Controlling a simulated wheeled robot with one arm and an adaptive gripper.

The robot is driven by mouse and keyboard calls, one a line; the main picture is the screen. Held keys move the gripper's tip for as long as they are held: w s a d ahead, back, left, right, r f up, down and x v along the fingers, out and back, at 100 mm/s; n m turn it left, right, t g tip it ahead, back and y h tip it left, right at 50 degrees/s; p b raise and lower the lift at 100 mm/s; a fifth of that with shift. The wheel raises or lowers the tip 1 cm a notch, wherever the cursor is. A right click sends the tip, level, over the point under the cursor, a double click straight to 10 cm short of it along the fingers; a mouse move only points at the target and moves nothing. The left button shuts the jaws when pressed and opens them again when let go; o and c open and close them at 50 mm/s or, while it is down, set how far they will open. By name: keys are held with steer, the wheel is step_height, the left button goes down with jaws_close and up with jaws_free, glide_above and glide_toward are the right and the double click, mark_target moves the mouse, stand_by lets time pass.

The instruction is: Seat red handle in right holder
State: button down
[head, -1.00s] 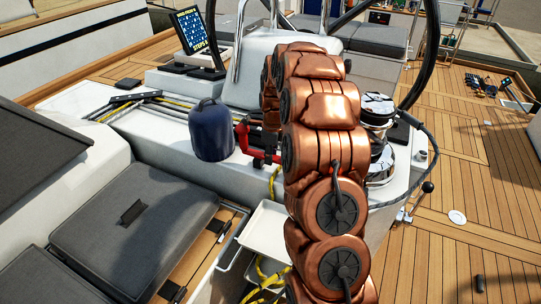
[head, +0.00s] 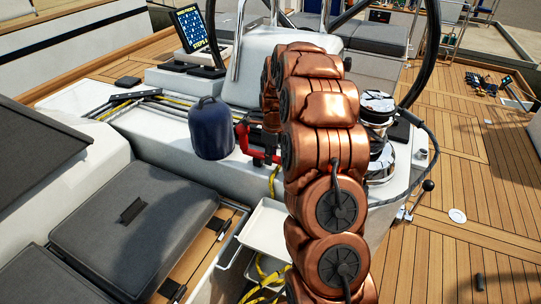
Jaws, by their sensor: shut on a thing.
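The red handle (head: 243,136) shows just left of my copper arm, above the white cockpit moulding and right of the blue rounded container. My gripper (head: 264,143) is a dark shape at the arm's left edge, mostly hidden behind the arm. It is shut on the red handle. The fingertips and their exact grip cannot be made out. I cannot pick out the right holder. My arm covers the area right of the handle, and I cannot tell whether the handle touches anything below it.
The blue container (head: 211,130) stands close left of the handle. Chrome winches (head: 380,150) stand right of my arm. A white tray (head: 265,228) and yellow rope (head: 262,275) lie below. A lit screen (head: 188,30) stands behind. Wooden deck at right is mostly clear.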

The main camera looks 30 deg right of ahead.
steer(key=c, duration=0.9)
jaws_free()
steer(key=shift+o, duration=0.6)
steer(key=o, duration=0.4)
steer(key=shift+r+p, duration=0.8)
steer(key=shift+r, duration=3.65)
